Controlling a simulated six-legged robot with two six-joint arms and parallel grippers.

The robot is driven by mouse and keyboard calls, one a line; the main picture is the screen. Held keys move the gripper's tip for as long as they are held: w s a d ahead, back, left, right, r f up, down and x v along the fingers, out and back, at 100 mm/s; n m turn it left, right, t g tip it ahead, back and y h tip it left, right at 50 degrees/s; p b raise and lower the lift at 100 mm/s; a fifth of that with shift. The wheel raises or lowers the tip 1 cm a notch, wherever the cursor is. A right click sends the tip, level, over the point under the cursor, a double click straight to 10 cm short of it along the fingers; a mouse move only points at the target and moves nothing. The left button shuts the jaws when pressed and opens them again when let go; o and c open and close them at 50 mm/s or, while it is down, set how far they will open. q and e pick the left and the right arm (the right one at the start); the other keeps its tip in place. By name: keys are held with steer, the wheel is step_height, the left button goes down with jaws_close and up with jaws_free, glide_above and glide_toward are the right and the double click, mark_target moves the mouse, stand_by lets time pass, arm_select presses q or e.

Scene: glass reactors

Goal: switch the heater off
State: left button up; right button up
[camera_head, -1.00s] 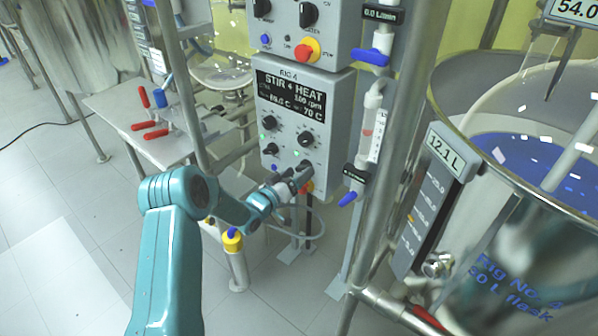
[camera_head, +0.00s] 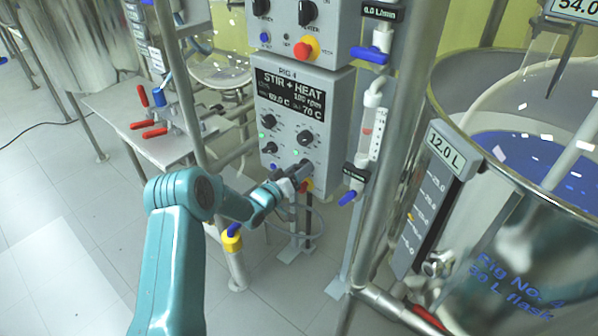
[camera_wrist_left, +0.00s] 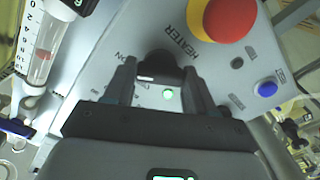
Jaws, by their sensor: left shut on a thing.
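The grey Rig 4 control box (camera_head: 330,120) stands in the middle of the head view. Its dark display (camera_head: 290,92) reads STIR + HEAT, 100 rpm and 70 C. My left gripper (camera_head: 303,170) is at the box's lower front and covers the heater knob there. In the left wrist view the black heater knob (camera_wrist_left: 158,66) lies between the two fingers, beside the printed words HEATER and ON. The gripper is shut on it. A green light (camera_wrist_left: 168,95) glows close to the knob. My right gripper is not in view.
A red and yellow stop button (camera_wrist_left: 230,18) and a blue button (camera_wrist_left: 266,88) sit close to the knob. A flow meter tube (camera_head: 372,130) and steel post stand right of the box. A large glass vessel (camera_head: 520,230) fills the right side.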

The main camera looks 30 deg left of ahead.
arm_select(q)
steer(key=shift+a+n+b, duration=0.1)
steer(key=shift+n+b, duration=1.95)
steer(key=shift+n, duration=3.65)
steer(key=o, duration=1)
steer(key=shift+o, duration=0.2)
steer(key=s+a, duration=0.1)
steer(key=s, duration=1.5)
steer(key=shift+s+p, duration=0.15)
steer(key=shift+p, duration=0.2)
steer(key=shift+a, duration=0.1)
